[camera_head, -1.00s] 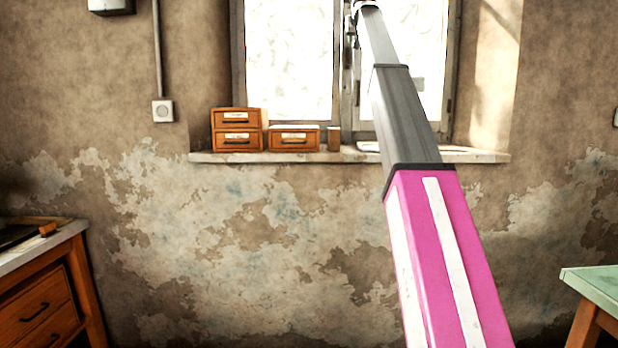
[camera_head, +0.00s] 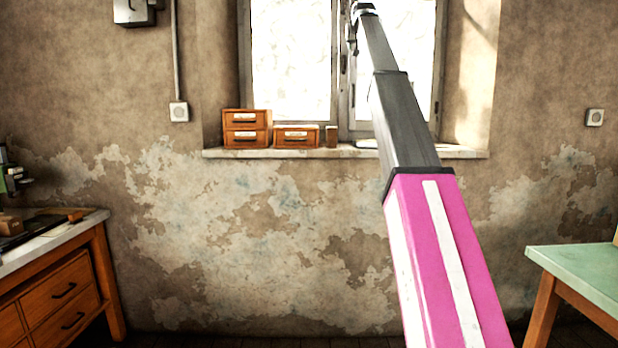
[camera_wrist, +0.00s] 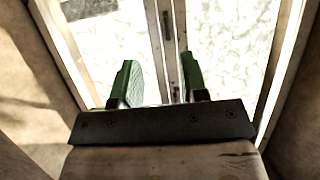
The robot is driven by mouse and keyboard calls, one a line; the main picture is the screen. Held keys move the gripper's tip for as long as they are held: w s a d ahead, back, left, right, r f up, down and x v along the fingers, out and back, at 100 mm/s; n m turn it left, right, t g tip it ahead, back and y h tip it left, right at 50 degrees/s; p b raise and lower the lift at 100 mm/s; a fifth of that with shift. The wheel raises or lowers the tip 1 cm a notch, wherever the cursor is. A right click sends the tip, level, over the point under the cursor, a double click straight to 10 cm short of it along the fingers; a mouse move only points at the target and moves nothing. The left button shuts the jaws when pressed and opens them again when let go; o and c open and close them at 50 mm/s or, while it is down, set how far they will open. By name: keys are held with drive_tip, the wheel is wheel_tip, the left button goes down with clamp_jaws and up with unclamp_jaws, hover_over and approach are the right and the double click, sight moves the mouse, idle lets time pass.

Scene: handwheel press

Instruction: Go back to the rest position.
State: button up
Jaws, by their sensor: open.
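My gripper (camera_wrist: 158,82) shows in the wrist view with its two green fingers apart and nothing between them. Behind the fingers are the bright window panes and the window's middle frame. In the head view my pink and grey arm rises from the lower right up towards the window (camera_head: 292,60). The arm's far end is at the top edge of the head view, and the fingers cannot be made out there.
A wooden workbench with drawers (camera_head: 62,292) stands at the left. A green-topped table (camera_head: 580,268) stands at the right. Small wooden drawer boxes (camera_head: 247,128) sit on the window sill (camera_head: 225,154). The floor between bench and table looks clear.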

drive_tip(key=s+f+g, duration=0.2)
drive_tip(key=s+f, duration=0.1)
drive_tip(key=f, duration=1.8)
drive_tip(key=s+f+g, duration=0.2)
drive_tip(key=s+f, duration=0.2)
drive_tip(key=f, duration=1.7)
drive_tip(key=s+f+g, duration=0.2)
drive_tip(key=s+f, duration=0.1)
drive_tip(key=f, duration=1.8)
drive_tip(key=s+f+g, duration=0.2)
drive_tip(key=s+f, duration=0.6)
drive_tip(key=f, duration=0.3)
drive_tip(key=s+f+g, duration=0.2)
drive_tip(key=s+f, duration=0.7)
drive_tip(key=f, duration=0.2)
drive_tip(key=s+f+g, duration=0.1)
drive_tip(key=s+f, duration=0.6)
drive_tip(key=s, duration=0.3)
drive_tip(key=s+f+g, duration=0.2)
drive_tip(key=s+f, duration=0.5)
drive_tip(key=s, duration=0.4)
drive_tip(key=shift+s+f, duration=0.25)
drive_tip(key=shift+c, duration=0.3)
